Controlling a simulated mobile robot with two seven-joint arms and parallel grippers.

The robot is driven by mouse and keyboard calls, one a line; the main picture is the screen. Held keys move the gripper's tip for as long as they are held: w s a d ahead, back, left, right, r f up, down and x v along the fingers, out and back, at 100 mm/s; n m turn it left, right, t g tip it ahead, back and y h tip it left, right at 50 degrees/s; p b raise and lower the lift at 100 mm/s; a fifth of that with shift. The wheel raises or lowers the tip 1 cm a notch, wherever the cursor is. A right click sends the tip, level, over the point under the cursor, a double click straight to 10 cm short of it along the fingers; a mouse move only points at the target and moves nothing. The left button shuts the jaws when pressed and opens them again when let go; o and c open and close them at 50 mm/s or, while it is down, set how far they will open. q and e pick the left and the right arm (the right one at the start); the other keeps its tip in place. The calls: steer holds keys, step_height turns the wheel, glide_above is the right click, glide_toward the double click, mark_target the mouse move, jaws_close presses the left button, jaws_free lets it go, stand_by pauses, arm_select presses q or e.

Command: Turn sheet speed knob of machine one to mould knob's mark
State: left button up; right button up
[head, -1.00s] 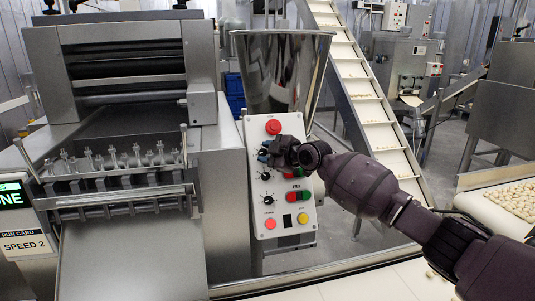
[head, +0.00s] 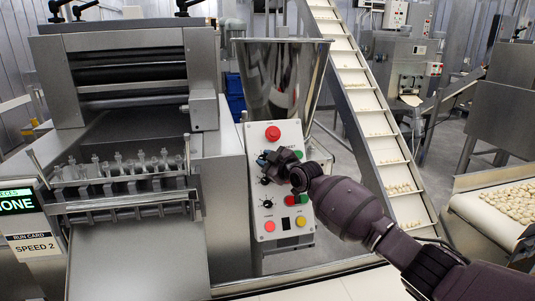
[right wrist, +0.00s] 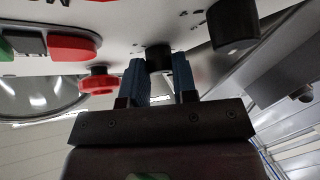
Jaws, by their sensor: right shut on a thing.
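The white control panel (head: 284,240) of machine one (head: 225,180) stands upright below the steel hopper. My right gripper (head: 263,160) reaches it from the right, at the panel's upper left knob. In the right wrist view its blue fingers (right wrist: 160,82) are closed on a small black knob (right wrist: 158,57), one on each side. In the head view my gripper mostly hides this knob. Two more black knobs, a middle one (head: 266,181) and a lower one (head: 268,203), sit below it. Their labels and marks are too small to read. My left gripper is not in view.
A red button (head: 272,133) is above my gripper; a red button (head: 270,226) and a yellow button (head: 301,221) are low on the panel. The run card (head: 36,245) reads SPEED 2. A conveyor (head: 375,115) rises behind my right arm.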

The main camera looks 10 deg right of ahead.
steer(key=m+t+h+p, duration=0.1)
steer(key=m+p, duration=0.1)
steer(key=m+t+h+p, duration=0.1)
steer(key=m+p, duration=0.1)
steer(key=m, duration=0.1)
steer(key=shift+s+a, duration=0.1)
steer(key=shift+a, duration=0.1)
steer(key=shift+f+m+t+h+p, duration=0.15)
steer(key=shift+m+t+h+p, duration=0.25)
steer(key=shift+m+h+p, duration=0.35)
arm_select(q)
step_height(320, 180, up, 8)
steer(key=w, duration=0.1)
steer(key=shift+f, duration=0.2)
arm_select(e)
steer(key=shift+m, duration=0.45)
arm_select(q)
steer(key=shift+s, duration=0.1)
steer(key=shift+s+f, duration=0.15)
arm_select(e)
steer(key=shift+f, duration=0.1)
steer(key=o, duration=0.6)
steer(key=shift+o, duration=0.2)
steer(key=shift+s, duration=0.1)
